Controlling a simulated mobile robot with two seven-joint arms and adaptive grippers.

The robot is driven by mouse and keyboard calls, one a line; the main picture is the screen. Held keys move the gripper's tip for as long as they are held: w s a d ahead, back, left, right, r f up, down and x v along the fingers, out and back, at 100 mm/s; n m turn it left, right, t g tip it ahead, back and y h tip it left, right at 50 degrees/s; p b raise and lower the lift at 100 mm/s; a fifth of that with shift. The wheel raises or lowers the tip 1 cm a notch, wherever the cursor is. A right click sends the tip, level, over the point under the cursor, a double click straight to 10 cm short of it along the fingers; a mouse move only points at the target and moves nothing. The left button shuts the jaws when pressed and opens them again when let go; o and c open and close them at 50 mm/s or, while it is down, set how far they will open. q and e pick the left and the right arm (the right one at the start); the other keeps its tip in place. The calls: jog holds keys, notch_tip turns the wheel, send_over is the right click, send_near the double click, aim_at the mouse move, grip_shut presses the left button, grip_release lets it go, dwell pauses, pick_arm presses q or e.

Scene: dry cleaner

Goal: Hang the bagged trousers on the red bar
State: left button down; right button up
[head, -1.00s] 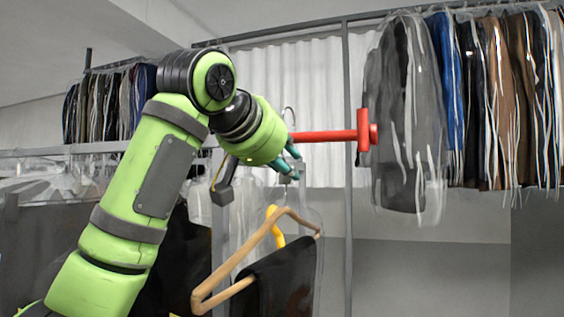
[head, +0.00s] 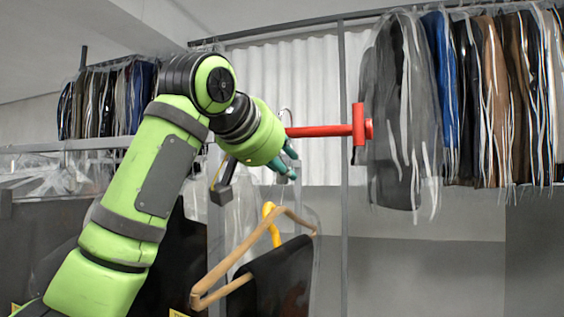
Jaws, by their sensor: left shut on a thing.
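The bagged trousers (head: 280,278) are black, under clear film, and hang over a wooden hanger (head: 222,268). My left gripper (head: 290,162) is shut on the upper part of this hanger, by its wire hook. The curved top of the hook rises above the gripper, close to the near end of the red bar (head: 325,131). I cannot tell whether the hook is over the bar or beside it. The bar runs level to the right and ends in a wider red stop. My right gripper is out of view.
Bagged grey garments (head: 395,110) hang just right of the bar's stop, beside a full rail of clothes. A grey upright post (head: 344,240) stands behind. More bagged clothes (head: 105,100) hang at the left.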

pick_arm(q)
jog(key=shift+f+b, duration=0.9)
jog(key=shift+f, duration=0.2)
jog(key=shift+f, duration=0.15)
dwell(0.4)
jog(key=c, duration=0.9)
grip_release()
jog(key=shift+s, duration=0.1)
jog(key=shift+f, duration=0.1)
jog(key=v, duration=1.2)
jog(key=shift+s, duration=0.1)
